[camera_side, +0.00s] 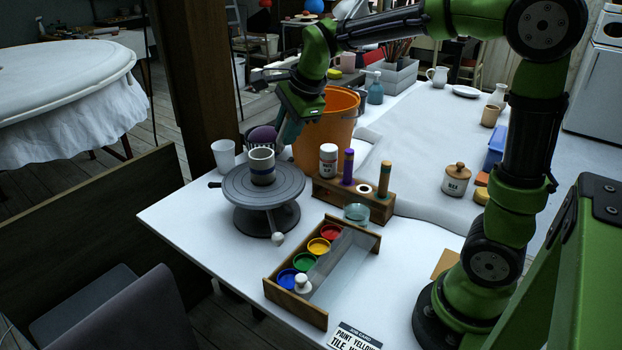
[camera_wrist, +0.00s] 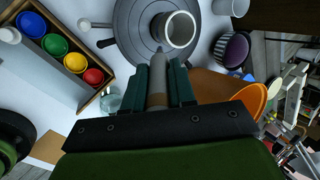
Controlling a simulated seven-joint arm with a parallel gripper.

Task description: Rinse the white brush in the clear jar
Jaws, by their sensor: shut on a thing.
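My gripper (camera_wrist: 160,88) is shut on a slim grey-beige handle with a dark bluish tip, which I take to be the white brush (camera_wrist: 157,92). The tip points towards the grey cup (camera_wrist: 180,29); whether they touch I cannot tell. In the side view my gripper (camera_side: 283,138) is above and behind the turntable, and the brush is hard to make out. The clear jar (camera_side: 356,213) stands on the table in front of the wooden rack, to the right of my gripper. It also shows in the wrist view (camera_wrist: 111,101), left of the fingers.
The cup, with a blue band, stands on the dark turntable (camera_side: 240,190). An orange bucket (camera_side: 325,130) is close behind my gripper. A wooden paint box (camera_side: 318,312) with several colours lies in front.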

